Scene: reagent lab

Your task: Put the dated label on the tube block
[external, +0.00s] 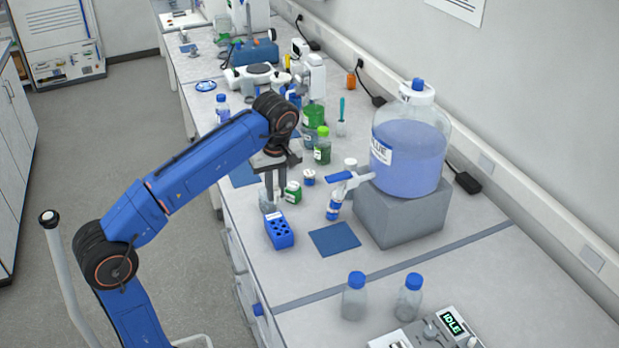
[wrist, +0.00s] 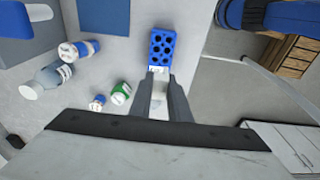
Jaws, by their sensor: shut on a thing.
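The tube block (external: 281,236) is a blue rack with several dark round holes, standing near the bench's front edge. It also shows at the top middle of the wrist view (wrist: 167,46). My gripper (external: 270,207) points down at the block's far end in the external view. In the wrist view its fingertips (wrist: 160,76) are close together at the block's near end. A small white piece, which looks like the dated label (wrist: 157,70), shows between the fingertips by the block's edge. Whether it touches the block, and its writing, I cannot tell.
A blue mat (external: 335,239) lies right of the block. A green-labelled jar (external: 292,192) and a blue-capped bottle (external: 333,210) stand close by. A large carboy (external: 409,150) sits on a grey stand (external: 402,215). Two clear bottles stand nearer the camera.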

